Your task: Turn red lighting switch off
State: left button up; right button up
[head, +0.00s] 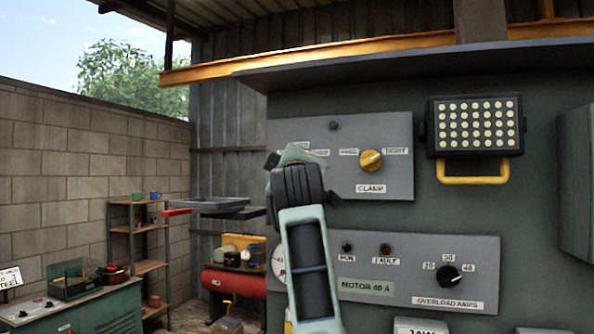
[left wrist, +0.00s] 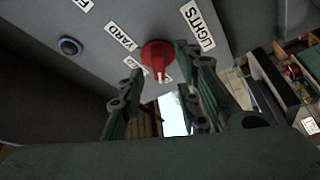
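The red lighting switch (left wrist: 158,55) is a round knob on a grey panel in the left wrist view. Its lighter pointer mark faces down in that picture, by a partly hidden label. A LIGHTS label (left wrist: 198,27) and a YARD label (left wrist: 122,36) are beside it. My left gripper (left wrist: 160,82) is open, with one finger on each side of the knob; I cannot tell whether they touch it. In the head view my left gripper (head: 292,160) is in front of the panel's left part and hides the red switch. My right gripper is not in view.
The same panel (head: 350,185) has a yellow CLAMP knob (head: 370,160) right of my gripper and a small dark button (head: 334,125) above. Below is a motor panel (head: 420,255) with a black overload dial (head: 448,276). A lamp (head: 476,126) with a yellow handle is at right.

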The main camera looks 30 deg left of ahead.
pick_arm(q)
jog(key=v, duration=0.9)
jog(key=shift+d, duration=0.15)
